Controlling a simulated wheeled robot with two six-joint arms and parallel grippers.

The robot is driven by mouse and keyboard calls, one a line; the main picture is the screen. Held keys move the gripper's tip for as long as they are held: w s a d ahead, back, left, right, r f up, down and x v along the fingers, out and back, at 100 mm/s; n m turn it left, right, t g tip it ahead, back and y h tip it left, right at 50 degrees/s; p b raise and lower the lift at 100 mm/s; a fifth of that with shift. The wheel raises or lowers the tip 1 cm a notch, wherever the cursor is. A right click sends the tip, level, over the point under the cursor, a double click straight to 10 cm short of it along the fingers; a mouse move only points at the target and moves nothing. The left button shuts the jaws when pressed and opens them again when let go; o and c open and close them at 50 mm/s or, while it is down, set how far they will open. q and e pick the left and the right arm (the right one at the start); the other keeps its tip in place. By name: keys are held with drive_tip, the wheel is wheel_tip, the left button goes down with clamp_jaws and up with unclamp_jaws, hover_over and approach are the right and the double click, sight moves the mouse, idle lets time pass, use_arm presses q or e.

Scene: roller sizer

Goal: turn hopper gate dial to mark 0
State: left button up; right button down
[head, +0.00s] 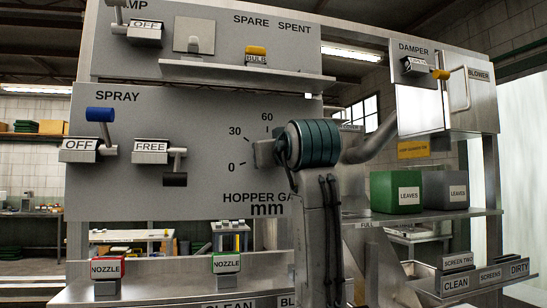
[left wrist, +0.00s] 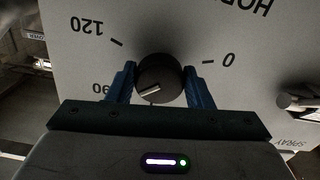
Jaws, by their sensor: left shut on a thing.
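The hopper gate dial is a round black knob (left wrist: 162,76) with a white pointer line, on the grey panel (head: 205,195). My left gripper (left wrist: 160,69) is shut on the knob, with one blue finger on each side. In the left wrist view, which shows the scale upside down, the pointer line aims left and slightly down, toward the 90 side. The mark 0 (left wrist: 229,60) is at the right, and 120 (left wrist: 90,25) is at the upper left. In the head view my left wrist hides the knob; the marks 0, 30 and 60 show.
A blue spray lever (head: 100,115) and a black-ended lever (head: 175,179) by the FREE label stand left of the dial. A shelf (head: 235,72) juts out above it. Green (head: 395,190) and grey (head: 445,188) LEAVES bins stand to the right.

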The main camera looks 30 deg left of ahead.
use_arm(q)
drive_tip(key=n, duration=0.7)
drive_tip(key=n+b, duration=0.1)
drive_tip(key=n, duration=1.4)
drive_tip(key=shift+w+d+r+n, duration=0.15)
drive_tip(key=shift+r+n, duration=0.1)
drive_tip(key=shift+n, duration=0.15)
drive_tip(key=n, duration=0.2)
drive_tip(key=shift+n, duration=0.4)
drive_tip(key=n, duration=0.4)
drive_tip(key=shift+n, duration=1.2)
use_arm(e)
drive_tip(key=shift+w+f, duration=0.1)
drive_tip(key=shift+f, duration=0.45)
drive_tip(key=shift+a, duration=0.5)
